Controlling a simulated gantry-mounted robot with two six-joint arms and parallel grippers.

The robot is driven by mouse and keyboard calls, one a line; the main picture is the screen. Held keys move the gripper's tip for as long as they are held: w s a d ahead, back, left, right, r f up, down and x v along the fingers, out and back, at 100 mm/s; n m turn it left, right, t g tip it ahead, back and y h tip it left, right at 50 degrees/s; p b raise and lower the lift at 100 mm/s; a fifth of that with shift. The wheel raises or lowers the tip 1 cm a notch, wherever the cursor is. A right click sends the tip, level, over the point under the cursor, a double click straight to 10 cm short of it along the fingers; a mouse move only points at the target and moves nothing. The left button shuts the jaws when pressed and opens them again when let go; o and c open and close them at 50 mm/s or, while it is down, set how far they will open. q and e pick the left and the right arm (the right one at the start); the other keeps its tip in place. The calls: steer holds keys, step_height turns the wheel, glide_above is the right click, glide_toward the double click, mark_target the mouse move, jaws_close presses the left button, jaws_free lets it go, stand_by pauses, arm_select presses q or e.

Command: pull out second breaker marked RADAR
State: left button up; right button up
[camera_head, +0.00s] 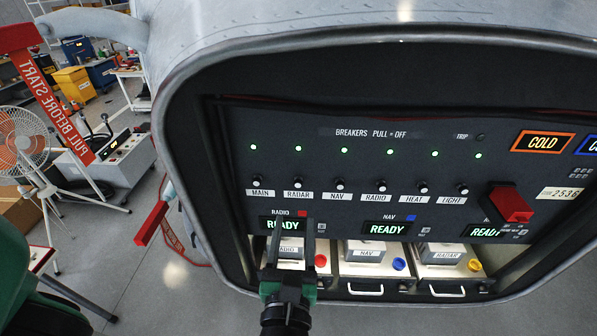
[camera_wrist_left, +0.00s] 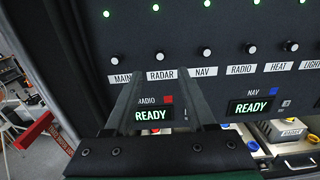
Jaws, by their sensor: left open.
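The RADAR breaker (camera_head: 298,183) is a small knob with a light top, second from the left in the breaker row, above its white RADAR label (camera_head: 299,195). It also shows in the left wrist view (camera_wrist_left: 160,56), with a lit green light above it. My left gripper (camera_head: 291,224) is open and empty, below the breaker row and in front of the RADIO display. In the left wrist view its two fingers (camera_wrist_left: 160,75) point up at the panel, one on each side of the RADAR label, with the tips below the knob. My right gripper is not in view.
The MAIN breaker (camera_head: 257,182) and NAV breaker (camera_head: 340,184) flank the RADAR one. A red guarded switch (camera_head: 510,203) is at the right. Box units with handles, such as the NAV unit (camera_head: 365,252), sit below. A red PULL BEFORE START streamer (camera_head: 55,105) hangs at the left.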

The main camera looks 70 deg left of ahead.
mark_target(298, 185)
arm_select(q)
steer(key=p+x, duration=0.1)
steer(key=x, duration=0.4)
steer(key=p+x, duration=0.1)
steer(key=x, duration=0.4)
steer(key=shift+f, duration=0.25)
steer(key=shift+w+a, duration=0.3)
steer(key=shift+a, duration=0.2)
jaws_close()
stand_by(0.6)
